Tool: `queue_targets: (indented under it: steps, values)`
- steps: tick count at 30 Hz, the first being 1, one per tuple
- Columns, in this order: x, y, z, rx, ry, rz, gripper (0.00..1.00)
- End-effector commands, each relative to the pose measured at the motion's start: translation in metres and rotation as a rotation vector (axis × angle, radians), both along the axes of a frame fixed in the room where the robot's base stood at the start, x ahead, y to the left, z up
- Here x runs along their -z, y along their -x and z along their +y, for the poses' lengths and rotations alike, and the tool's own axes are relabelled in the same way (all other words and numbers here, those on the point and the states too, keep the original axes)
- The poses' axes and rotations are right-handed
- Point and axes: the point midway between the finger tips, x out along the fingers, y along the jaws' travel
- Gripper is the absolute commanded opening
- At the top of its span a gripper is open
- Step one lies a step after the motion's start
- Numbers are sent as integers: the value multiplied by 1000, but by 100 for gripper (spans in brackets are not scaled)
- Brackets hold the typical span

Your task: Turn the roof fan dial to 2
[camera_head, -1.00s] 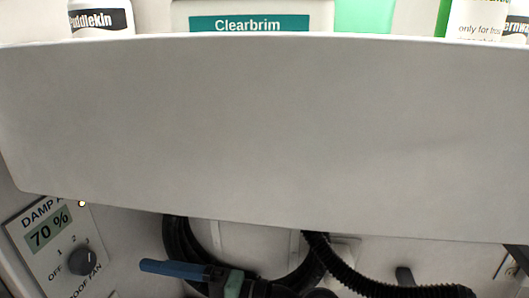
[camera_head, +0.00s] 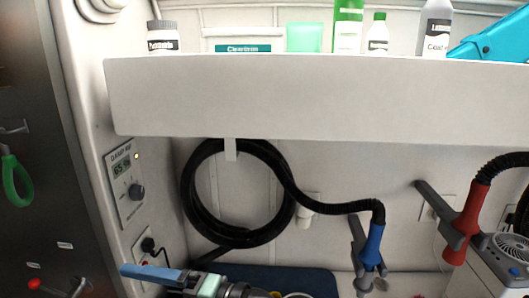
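The damp and roof fan panel (camera_head: 124,187) is a pale plate on the left side wall, beside the hose coil. Its dark round roof fan dial (camera_head: 136,191) sits below a small greenish display (camera_head: 122,167) that seems to read 65 %. The dial's pointer and position marks are too small to read now. My gripper (camera_head: 124,270) is at the lower left, below the panel and apart from the dial in the picture. It shows as one long blue finger seen from the side, so its opening cannot be made out. I see nothing held in it.
A white shelf (camera_head: 320,100) with bottles spans the top. A black hose coil (camera_head: 192,200) hangs right of the panel. A socket with a black plug (camera_head: 147,244) is below the panel. Blue (camera_head: 373,245) and red (camera_head: 467,220) nozzles are at right. A dark door (camera_head: 35,120) is left.

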Motion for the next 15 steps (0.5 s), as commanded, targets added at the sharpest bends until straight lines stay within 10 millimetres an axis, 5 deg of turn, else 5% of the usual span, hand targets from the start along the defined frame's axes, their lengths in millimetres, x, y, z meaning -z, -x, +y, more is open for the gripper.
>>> queue_targets:
  steps: [8, 12, 15]
  values:
    - [-56, -53, -28, 373, 252, -437, 82]
    - [-127, -66, -66, 655, 418, -787, 82]
    - [-193, -54, -99, 889, 542, -1063, 82]
